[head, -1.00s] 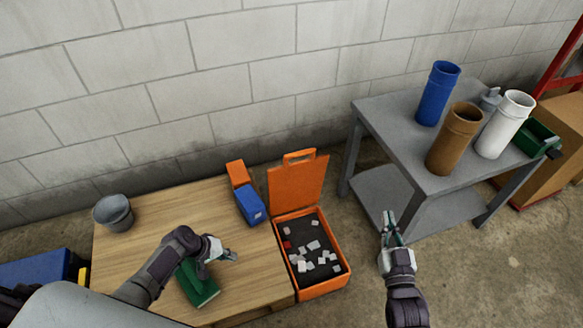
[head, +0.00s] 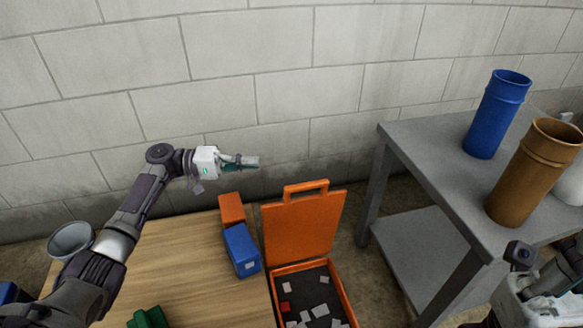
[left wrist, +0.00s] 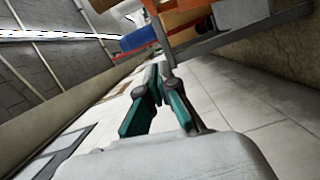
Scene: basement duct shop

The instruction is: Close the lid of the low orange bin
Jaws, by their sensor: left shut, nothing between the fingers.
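The low orange bin (head: 346,298) stands beside the wooden table, its front cut off by the bottom edge of the head view. Its orange lid (head: 303,228) stands upright at the back, with a handle loop on top. Grey and white pieces and a red one lie on the dark floor inside. My left gripper (head: 250,161) is shut and empty, up in front of the wall, left of and above the lid, apart from it. Its shut fingers show in the left wrist view (left wrist: 158,82). My right gripper (head: 545,270) is partly cut off at the lower right; its fingertips are unclear.
Blue (head: 242,250) and orange (head: 231,209) boxes stand on the wooden table (head: 190,270) just left of the lid. A green object (head: 148,318) and a grey bucket (head: 72,240) are further left. A grey shelf table (head: 420,140) with blue (head: 497,115) and brown (head: 535,172) tubes stands right.

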